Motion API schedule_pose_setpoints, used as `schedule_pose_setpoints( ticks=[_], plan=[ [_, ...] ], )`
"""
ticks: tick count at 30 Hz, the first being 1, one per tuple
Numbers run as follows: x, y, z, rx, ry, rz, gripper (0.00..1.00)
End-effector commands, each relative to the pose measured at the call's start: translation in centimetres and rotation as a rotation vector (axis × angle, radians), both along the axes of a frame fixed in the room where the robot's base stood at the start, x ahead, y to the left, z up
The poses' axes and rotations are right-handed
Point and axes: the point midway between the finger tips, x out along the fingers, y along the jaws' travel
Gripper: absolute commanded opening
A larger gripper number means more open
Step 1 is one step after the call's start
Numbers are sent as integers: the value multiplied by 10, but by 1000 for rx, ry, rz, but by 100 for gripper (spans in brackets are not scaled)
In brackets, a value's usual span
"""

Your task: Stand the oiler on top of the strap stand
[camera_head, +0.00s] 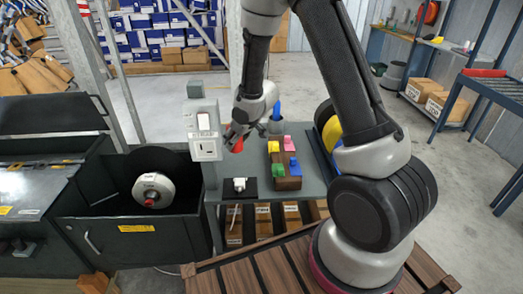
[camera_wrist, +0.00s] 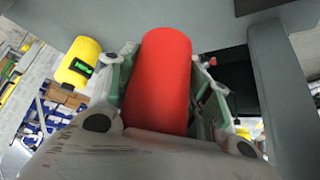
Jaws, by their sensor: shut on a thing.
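My gripper (camera_head: 241,127) is shut on a red cylinder, which I take to be the oiler (camera_head: 236,139). I cannot tell for certain which thing is the strap stand. A rack with yellow and blue round pieces (camera_head: 328,131) stands at the bench's right, partly behind my arm.
A brown block with coloured clips (camera_head: 288,183) and a black pad with a small white part (camera_head: 252,195) are on the bench. The switch box (camera_head: 206,148) stands close left of my gripper. A dark bin with a round part (camera_head: 153,190) is further left.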

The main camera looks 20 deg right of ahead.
Motion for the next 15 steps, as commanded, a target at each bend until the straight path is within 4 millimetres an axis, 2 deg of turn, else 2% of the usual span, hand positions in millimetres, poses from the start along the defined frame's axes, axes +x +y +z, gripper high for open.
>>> schedule_pose_setpoints(
  ticks=[1,3,8,15],
  plan=[
    [-1,0,-12,-1,5,-1,18],
    [-1,0,-24,-1,4,0,18],
    [0,0,-40,0,1,1,18],
    [0,0,-74,0,1,1,18]
  ],
)
